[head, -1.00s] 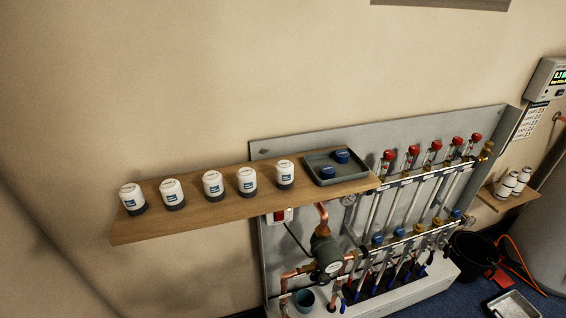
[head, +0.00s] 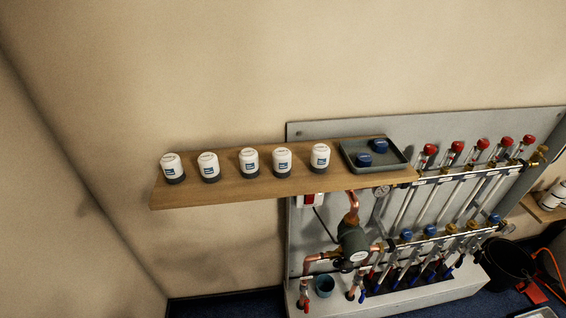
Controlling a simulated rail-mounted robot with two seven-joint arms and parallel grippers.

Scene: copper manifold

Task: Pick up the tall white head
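Several white heads with dark bases and blue labels stand upright in a row on a wooden shelf (head: 225,193). From left to right I see a first head (head: 170,163), a second head (head: 208,164), a third head (head: 249,160), a fourth head (head: 282,159) and one more head (head: 320,155) nearest the tray. They look alike at this distance. More white pieces (head: 553,194), partly cut off, stand on a small wooden ledge at the right edge; these look taller and slimmer. Neither of my grippers shows in the head view.
A grey tray (head: 400,167) with two blue caps (head: 379,146) sits at the shelf's right end. A black bucket (head: 508,262) stands at lower right. The wall above is bare.

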